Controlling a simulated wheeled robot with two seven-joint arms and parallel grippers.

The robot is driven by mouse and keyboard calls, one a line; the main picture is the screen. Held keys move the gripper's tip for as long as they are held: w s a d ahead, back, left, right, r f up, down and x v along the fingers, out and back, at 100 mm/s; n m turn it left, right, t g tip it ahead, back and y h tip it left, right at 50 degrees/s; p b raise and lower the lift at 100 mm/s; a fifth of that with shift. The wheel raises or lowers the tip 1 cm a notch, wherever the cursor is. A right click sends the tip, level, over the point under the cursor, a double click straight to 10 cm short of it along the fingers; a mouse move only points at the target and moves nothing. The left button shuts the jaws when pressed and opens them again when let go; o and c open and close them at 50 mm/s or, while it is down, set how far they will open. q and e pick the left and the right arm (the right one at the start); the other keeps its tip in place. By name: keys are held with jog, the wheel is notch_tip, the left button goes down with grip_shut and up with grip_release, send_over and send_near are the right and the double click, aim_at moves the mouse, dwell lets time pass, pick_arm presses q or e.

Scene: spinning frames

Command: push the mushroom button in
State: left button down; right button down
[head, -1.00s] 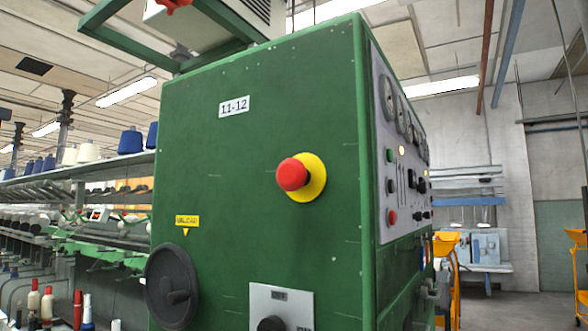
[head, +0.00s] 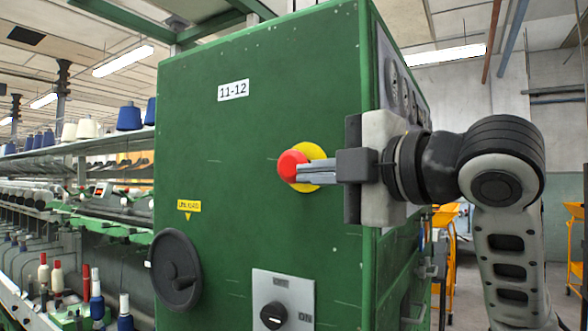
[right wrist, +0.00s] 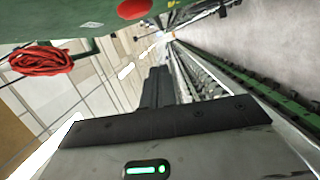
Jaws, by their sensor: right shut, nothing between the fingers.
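The red mushroom button (head: 291,166) sits on a yellow round plate (head: 317,151) on the green cabinet's front panel. My right gripper (head: 299,171) has come in from the right, its fingers shut and empty, pointing left across the panel. In the head view the fingertips overlap the button's right side and hide part of the plate. In the right wrist view the shut fingers (right wrist: 158,75) stand apart from a red rounded shape (right wrist: 133,8) at the top edge, which looks like the button. Whether they touch is not clear from the head view. My left gripper is not in view.
The green cabinet (head: 230,130) also carries a black handwheel (head: 176,269) and a black rotary switch (head: 273,315) below the button. Gauges line its right side. Yarn spools and machine rows stand at left. A red coiled item (right wrist: 40,60) shows in the right wrist view.

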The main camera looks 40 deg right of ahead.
aim_at(295, 164)
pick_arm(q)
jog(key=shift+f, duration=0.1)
pick_arm(e)
jog(key=shift+s+d+r+h, duration=0.2)
jog(key=shift+s+r, duration=0.25)
jog(key=shift+s, duration=0.15)
jog(key=shift+s+d+r+h, duration=0.1)
jog(key=shift+s+d+r, duration=0.1)
jog(key=shift+s+r, duration=0.3)
jog(key=shift+f, duration=0.1)
jog(key=w, duration=0.3)
jog(key=w+d+p, duration=0.1)
jog(key=w, duration=0.3)
jog(key=w+p, duration=0.1)
jog(key=w, duration=0.3)
jog(key=shift+d, duration=0.35)
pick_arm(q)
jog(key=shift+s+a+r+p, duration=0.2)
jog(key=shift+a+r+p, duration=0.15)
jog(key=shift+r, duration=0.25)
pick_arm(e)
jog(key=shift+w+d, duration=0.2)
jog(key=shift+d, duration=0.15)
jog(key=shift+d+f, duration=0.1)
